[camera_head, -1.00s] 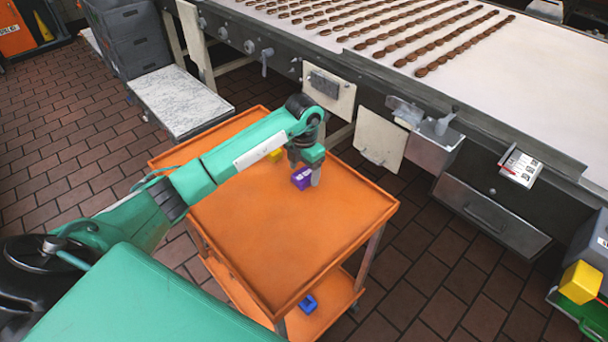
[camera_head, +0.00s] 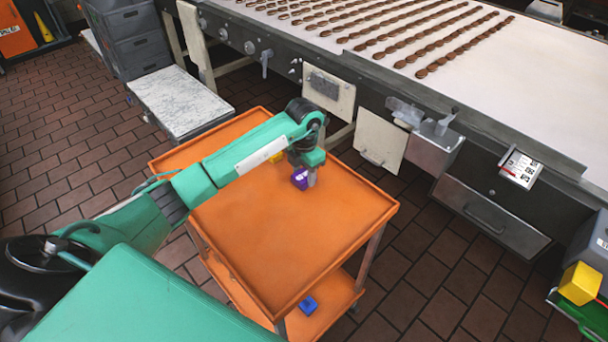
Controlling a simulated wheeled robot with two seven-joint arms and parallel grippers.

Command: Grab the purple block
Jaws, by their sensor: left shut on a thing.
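The purple block (camera_head: 299,179) sits at the top of the orange cart (camera_head: 260,235), towards its far side. My left gripper (camera_head: 306,178) reaches down over the block and is shut on it. One grey finger shows on the right side of the block; the other finger is hidden behind the block and the wrist. I cannot tell whether the block touches the cart top. My right gripper is not in view.
A yellow block (camera_head: 277,157) lies on the cart just behind my arm, partly hidden. A blue block (camera_head: 309,305) lies on the lower shelf. The conveyor machine (camera_head: 480,120) stands behind the cart. The cart's front and right top are clear.

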